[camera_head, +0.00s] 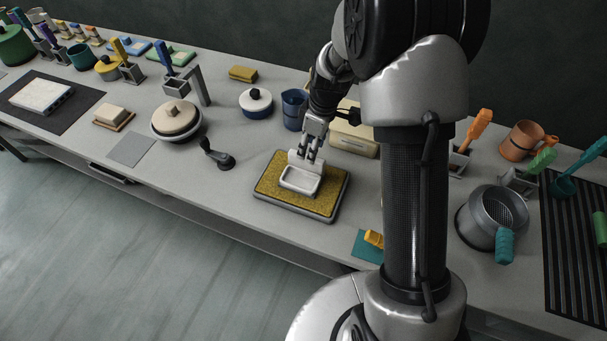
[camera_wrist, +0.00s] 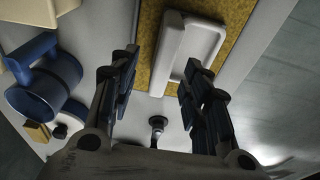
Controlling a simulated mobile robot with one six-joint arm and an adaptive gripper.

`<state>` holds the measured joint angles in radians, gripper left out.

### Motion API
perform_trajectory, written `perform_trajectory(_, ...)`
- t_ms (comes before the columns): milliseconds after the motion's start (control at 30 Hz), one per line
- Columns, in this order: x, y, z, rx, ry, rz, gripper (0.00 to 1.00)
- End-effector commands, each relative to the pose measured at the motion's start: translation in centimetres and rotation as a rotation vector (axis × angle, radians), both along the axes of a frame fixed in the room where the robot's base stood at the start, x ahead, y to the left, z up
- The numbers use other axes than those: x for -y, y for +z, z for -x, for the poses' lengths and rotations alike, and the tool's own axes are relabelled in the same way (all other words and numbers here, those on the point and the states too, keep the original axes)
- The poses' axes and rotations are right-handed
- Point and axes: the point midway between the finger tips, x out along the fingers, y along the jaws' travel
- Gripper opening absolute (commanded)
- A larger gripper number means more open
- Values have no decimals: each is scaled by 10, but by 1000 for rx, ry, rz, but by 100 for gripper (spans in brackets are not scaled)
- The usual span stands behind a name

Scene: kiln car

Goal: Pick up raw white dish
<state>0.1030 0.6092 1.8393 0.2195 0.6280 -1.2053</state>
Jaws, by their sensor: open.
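The raw white dish (camera_head: 299,181) is a shallow rectangular dish with a raised white part along its back edge. It lies on a yellow speckled pad (camera_head: 270,188) set in a grey tray (camera_head: 323,217). My gripper (camera_head: 309,157) points down at the dish's back edge, fingers apart. In the wrist view my gripper (camera_wrist: 160,66) is open with nothing between the fingertips. There the dish (camera_wrist: 207,43) lies just beyond the tips, more toward the right finger. I cannot tell whether a finger touches it.
A blue jug (camera_head: 294,109) and a cream box (camera_head: 352,139) stand close behind the tray. A blue pot with a white lid (camera_head: 256,102) is behind left. A black-handled tool (camera_head: 219,157) lies left. A yellow block on a teal mat (camera_head: 374,239) is front right.

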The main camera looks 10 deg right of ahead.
Motion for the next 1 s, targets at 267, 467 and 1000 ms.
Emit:
perform_trajectory(267,-5,-19,0,-2,0,0,43)
perform_trajectory(467,-12,-50,-1,-2,-1,0,43)
perform_trajectory(1000,-12,-55,-2,1,-1,0,27)
